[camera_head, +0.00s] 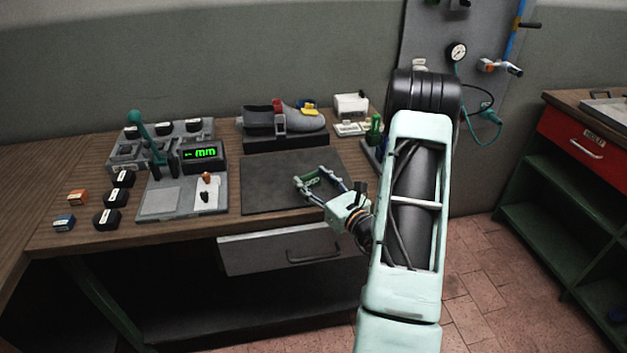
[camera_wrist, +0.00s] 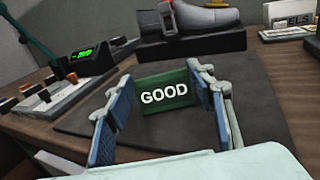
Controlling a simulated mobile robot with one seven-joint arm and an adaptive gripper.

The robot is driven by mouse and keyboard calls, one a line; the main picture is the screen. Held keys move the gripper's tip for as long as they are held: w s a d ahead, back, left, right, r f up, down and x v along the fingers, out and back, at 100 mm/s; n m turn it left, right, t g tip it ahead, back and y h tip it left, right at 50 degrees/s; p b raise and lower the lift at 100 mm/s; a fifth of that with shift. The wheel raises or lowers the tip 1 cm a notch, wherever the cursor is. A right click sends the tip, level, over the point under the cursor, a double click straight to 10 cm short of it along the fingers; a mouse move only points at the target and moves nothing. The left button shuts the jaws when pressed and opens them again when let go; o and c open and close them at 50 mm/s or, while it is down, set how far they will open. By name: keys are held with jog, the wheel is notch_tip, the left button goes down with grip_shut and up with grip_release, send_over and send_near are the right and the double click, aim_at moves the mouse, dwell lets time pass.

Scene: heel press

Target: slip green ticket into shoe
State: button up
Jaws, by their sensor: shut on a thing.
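My gripper (camera_head: 316,178) is shut on a green ticket (camera_head: 312,182) and holds it over the dark mat (camera_head: 262,168) at the front of the bench. In the wrist view the ticket (camera_wrist: 166,93) reads "GOOD" in white and sits upright between my two fingertips (camera_wrist: 168,92). A grey shoe (camera_head: 270,121) with a red part lies on a black stand (camera_head: 285,141) behind the mat, apart from the gripper.
Several black round pieces (camera_head: 116,196) lie further left. A white box (camera_head: 351,104) and green tickets (camera_head: 374,128) stand right of the shoe.

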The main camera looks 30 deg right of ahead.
jog(key=shift+f, duration=0.25)
jog(key=o, duration=0.7)
jog(key=shift+r, duration=0.1)
jog(key=shift+o, duration=0.2)
jog(key=shift+r, duration=0.1)
